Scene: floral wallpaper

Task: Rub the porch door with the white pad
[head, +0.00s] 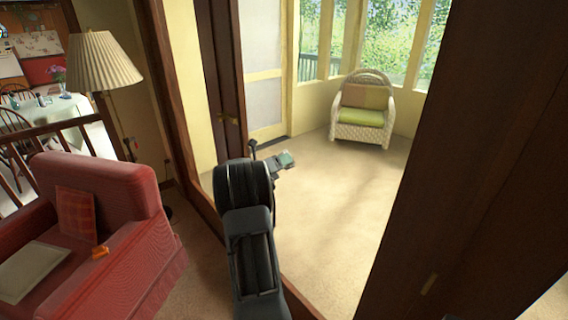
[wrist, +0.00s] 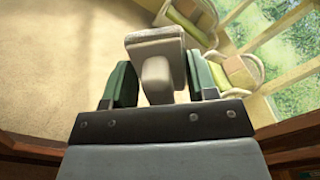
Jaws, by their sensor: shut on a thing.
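My gripper (wrist: 160,78) is shut on the handle of the white pad (wrist: 155,45), with one green finger on each side. The pad's flat head sticks out beyond the fingers. In the head view my gripper (head: 285,160) is small and reaches through the doorway; the pad is hard to make out there. A dark brown door (head: 222,70) with a brass handle stands at the left of the doorway. Behind it is a cream door (head: 265,90) with pale panels. Which one is the porch door I cannot tell. My gripper appears apart from both.
A white wicker chair (head: 362,112) with a green cushion stands by the porch windows. A red armchair (head: 95,230) and a pleated lamp (head: 103,62) are at the left. A dark wooden post (head: 470,140) bounds the right. The porch carpet (head: 330,215) is clear.

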